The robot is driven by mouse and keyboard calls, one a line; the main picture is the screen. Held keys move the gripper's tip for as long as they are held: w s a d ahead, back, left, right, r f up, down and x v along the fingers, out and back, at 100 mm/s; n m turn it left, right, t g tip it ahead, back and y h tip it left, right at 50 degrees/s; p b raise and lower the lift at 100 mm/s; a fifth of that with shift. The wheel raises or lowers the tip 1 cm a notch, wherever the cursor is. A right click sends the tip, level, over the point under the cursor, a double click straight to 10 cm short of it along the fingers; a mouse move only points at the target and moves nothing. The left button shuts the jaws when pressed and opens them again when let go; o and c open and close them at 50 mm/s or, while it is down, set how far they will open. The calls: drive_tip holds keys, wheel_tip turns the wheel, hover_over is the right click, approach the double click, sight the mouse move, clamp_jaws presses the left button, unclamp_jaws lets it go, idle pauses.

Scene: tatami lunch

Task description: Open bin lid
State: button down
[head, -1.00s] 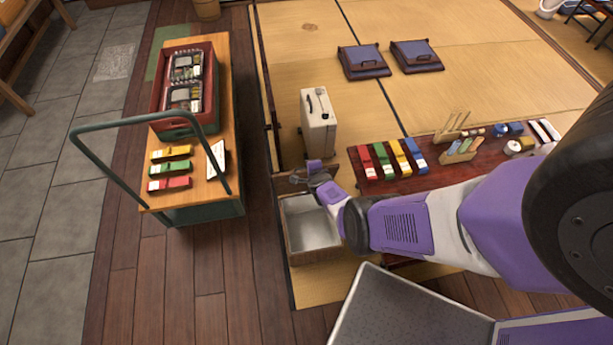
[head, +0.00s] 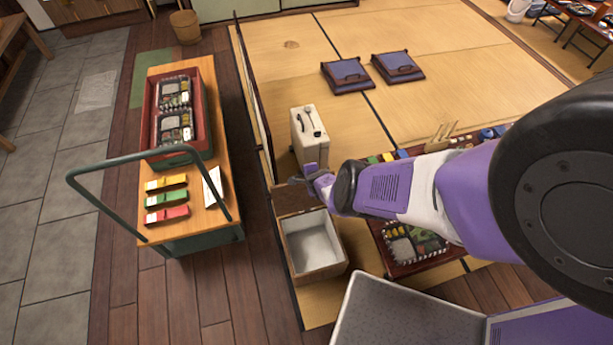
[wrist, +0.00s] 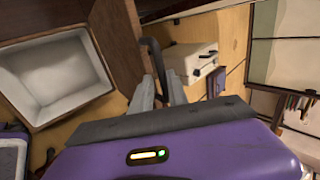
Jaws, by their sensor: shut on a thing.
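The bin (head: 314,272) is an open wooden box with a pale lining, on the tatami at the middle of the head view. In the wrist view its pale inside (wrist: 50,60) shows at the left. Its brown wooden lid (head: 290,201) stands raised at the bin's far edge, leaving the mouth uncovered. In the wrist view the lid (wrist: 118,40) runs beside the fingers. My gripper (wrist: 160,88) is shut on a dark bar handle (wrist: 152,58) at the lid. In the head view my gripper (head: 308,173) is at the lid's top, and the handle is hard to make out.
A white case (head: 308,135) stands just behind the lid. A cart (head: 224,213) with a green push bar is left of the bin. A low dark red table (head: 385,250) with food stands at the right, partly behind my arm. Floor between cart and bin is clear.

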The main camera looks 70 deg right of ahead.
drive_tip(key=c, duration=1.5)
unclamp_jaws()
drive_tip(key=shift+s+a+f, duration=0.5)
drive_tip(key=shift+f, duration=0.1)
drive_tip(key=w+d+r+p+v, duration=0.1)
drive_tip(key=p+v, duration=0.6)
drive_tip(key=p, duration=0.1)
drive_tip(key=shift+s+a+r+p, duration=0.2)
drive_tip(key=shift+r+p, duration=0.15)
drive_tip(key=shift+r, duration=0.05)
